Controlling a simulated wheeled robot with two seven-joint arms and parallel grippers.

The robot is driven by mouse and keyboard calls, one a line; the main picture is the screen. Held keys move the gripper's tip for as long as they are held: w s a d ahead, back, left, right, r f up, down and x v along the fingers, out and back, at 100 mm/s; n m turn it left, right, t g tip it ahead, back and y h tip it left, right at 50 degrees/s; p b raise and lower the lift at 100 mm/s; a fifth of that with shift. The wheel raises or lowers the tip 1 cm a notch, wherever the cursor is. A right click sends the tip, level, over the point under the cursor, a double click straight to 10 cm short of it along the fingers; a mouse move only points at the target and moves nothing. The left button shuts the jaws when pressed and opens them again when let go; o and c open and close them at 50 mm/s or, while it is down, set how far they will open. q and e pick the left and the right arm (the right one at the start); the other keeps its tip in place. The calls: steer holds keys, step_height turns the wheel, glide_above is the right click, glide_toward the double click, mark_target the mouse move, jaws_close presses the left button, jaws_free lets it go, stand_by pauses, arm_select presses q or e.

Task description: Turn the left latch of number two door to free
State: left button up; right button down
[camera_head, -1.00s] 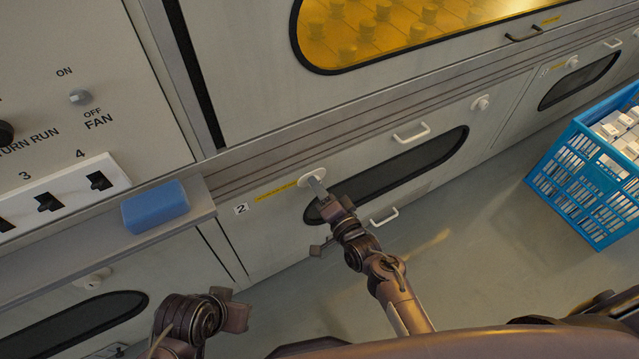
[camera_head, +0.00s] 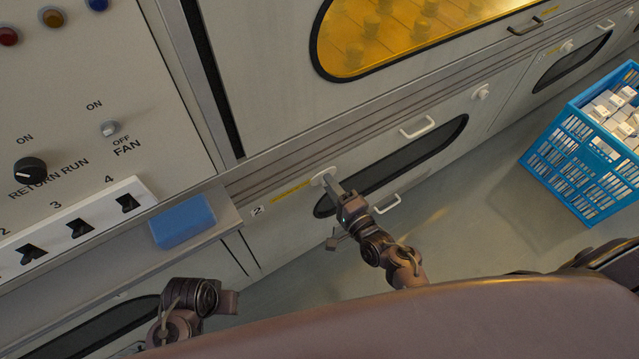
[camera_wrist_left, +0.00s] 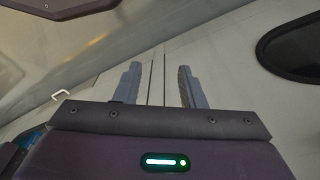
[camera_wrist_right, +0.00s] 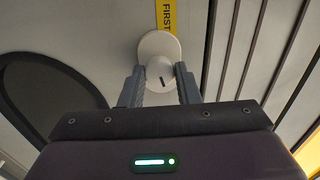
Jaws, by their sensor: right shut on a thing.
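The number two door (camera_head: 290,222) is a low, pale panel with a "2" label, a dark rounded window and white handles. Its left latch (camera_head: 321,177) is a white round knob on a plate near the door's upper left, beside a yellow strip. My right gripper (camera_head: 332,185) is at this latch. In the right wrist view the latch (camera_wrist_right: 158,48) sits between the fingertips of the right gripper (camera_wrist_right: 160,80), which is shut on it; a short dark mark shows on its face. My left gripper (camera_wrist_left: 158,75) is open and empty, in front of pale panels.
The door's right latch (camera_head: 480,92) is a similar white knob. A blue crate (camera_head: 560,150) of white boxes stands on the floor at right. A blue block (camera_head: 183,222) lies on the ledge below the switch panel (camera_head: 90,110). Floor before the door is clear.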

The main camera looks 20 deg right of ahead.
arm_select(q)
step_height(320, 180, down, 6)
steer(key=a+p, duration=0.1)
steer(key=shift+s+p, duration=0.2)
steer(key=shift+p, duration=0.15)
arm_select(e)
steer(key=shift+m, duration=1.5)
arm_select(q)
steer(key=shift+a+f, duration=0.1)
arm_select(e)
steer(key=c, duration=1.1)
jaws_free()
arm_select(q)
steer(key=f, duration=0.2)
steer(key=f+p, duration=0.1)
steer(key=shift+s+a, duration=0.35)
steer(key=shift+s, duration=0.05)
arm_select(e)
steer(key=v, duration=0.8)
